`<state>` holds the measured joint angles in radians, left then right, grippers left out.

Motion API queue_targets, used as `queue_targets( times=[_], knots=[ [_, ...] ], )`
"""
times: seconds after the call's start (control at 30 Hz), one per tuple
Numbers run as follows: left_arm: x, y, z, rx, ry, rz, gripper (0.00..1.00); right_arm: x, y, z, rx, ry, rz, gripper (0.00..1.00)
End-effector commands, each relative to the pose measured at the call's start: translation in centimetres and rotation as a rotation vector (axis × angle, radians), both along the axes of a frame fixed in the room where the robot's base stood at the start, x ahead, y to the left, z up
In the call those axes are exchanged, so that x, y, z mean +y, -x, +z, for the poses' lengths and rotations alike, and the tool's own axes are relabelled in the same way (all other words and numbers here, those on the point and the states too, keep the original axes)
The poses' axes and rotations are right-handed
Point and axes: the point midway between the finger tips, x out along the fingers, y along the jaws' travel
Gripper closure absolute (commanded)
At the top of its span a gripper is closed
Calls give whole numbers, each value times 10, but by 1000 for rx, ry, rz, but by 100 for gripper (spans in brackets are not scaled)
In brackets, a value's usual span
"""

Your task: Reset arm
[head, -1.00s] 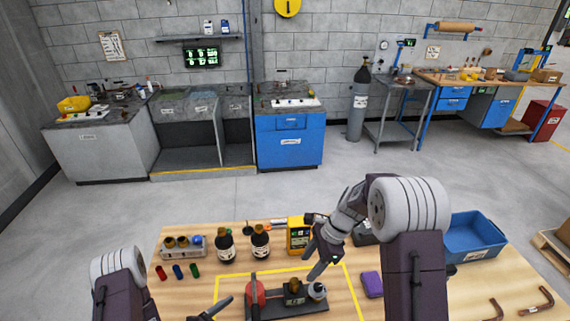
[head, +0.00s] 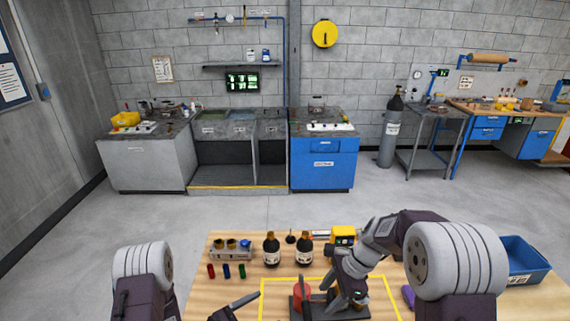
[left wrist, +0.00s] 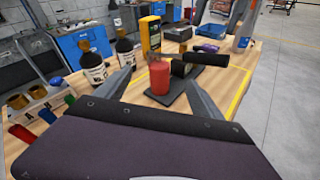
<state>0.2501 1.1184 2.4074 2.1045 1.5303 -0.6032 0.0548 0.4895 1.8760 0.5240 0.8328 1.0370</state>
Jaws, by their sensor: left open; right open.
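My right gripper (head: 346,304) is open, pointing down over the right part of a dark plate on the table, and it hides most of what stands there. My left gripper (head: 262,306) is low at the front edge of the head view, partly cut off. In the left wrist view its fingers (left wrist: 158,72) are spread apart. A red cylinder (left wrist: 159,79) shows between them in that view, standing on the dark plate (left wrist: 178,92); contact cannot be told. The red cylinder also shows in the head view (head: 302,292).
A blue bin (head: 525,262) is at the right. Yellow tape (head: 275,279) frames the plate.

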Motion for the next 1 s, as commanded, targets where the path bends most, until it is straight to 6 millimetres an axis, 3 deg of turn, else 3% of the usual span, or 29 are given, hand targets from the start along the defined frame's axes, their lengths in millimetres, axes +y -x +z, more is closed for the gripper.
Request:
queue_targets(
  times=[0.17,0.27,0.37,0.43,0.5,0.53,0.6,0.73,0.83,1.0],
  knots=[
    [-44,16,59,-165,-29,-258,23,0,20,6,-31,39,61,48],
    [-74,55,90,-254,-83,-507,23,-4,39,6,-64,81,146,48],
    [-89,122,101,-341,-236,-861,23,-13,65,3,-120,149,304,48],
    [-73,170,89,-388,-430,-1123,23,-22,87,-2,-165,204,460,48],
    [-37,197,69,-422,-669,-1335,23,-31,106,-7,-207,257,627,48],
    [-18,201,61,-435,-781,-1409,23,-35,114,-10,-221,276,701,48],
    [27,196,46,-462,-1036,-1535,23,-43,130,-16,-252,317,870,48],
    [91,167,33,-479,-1380,-1650,23,-56,151,-28,-281,356,1150,48],
    [113,143,31,-501,-1539,-1657,23,-61,150,-31,-318,379,1317,48],
    [115,134,32,-479,-1573,-1596,23,-61,146,-30,-348,386,1407,48]
  ],
)
